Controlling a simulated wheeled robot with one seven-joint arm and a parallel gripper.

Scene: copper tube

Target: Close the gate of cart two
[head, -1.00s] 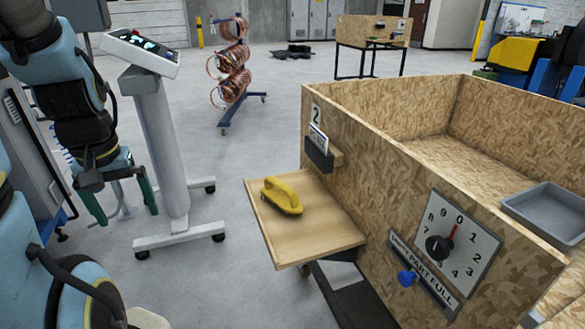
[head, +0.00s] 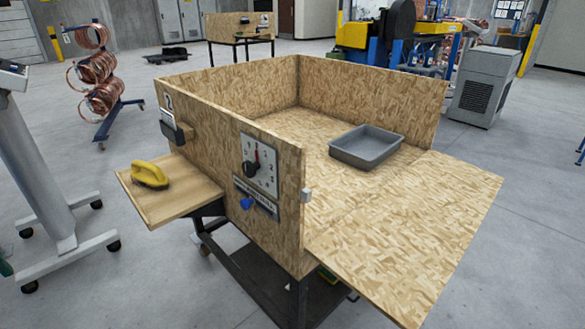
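Cart two (head: 225,130) is an open-topped chipboard box on a dark wheeled frame, with a "2" label on its left side. Its gate (head: 415,230) is the chipboard panel at the near right. The gate is down, lying about level and sticking out past the cart's end, so that end of the box is open. A small light metal fitting (head: 306,195) sits on the near corner post by the gate. Only a small green sliver of what looks like my gripper (head: 5,268) shows at the left edge, far from the gate; its opening is hidden.
A grey tray (head: 366,147) lies inside the cart. A side shelf (head: 175,200) holding a yellow-handled tool (head: 149,174) juts out left. A pedestal (head: 35,170) stands at the left. The floor right of the gate is clear.

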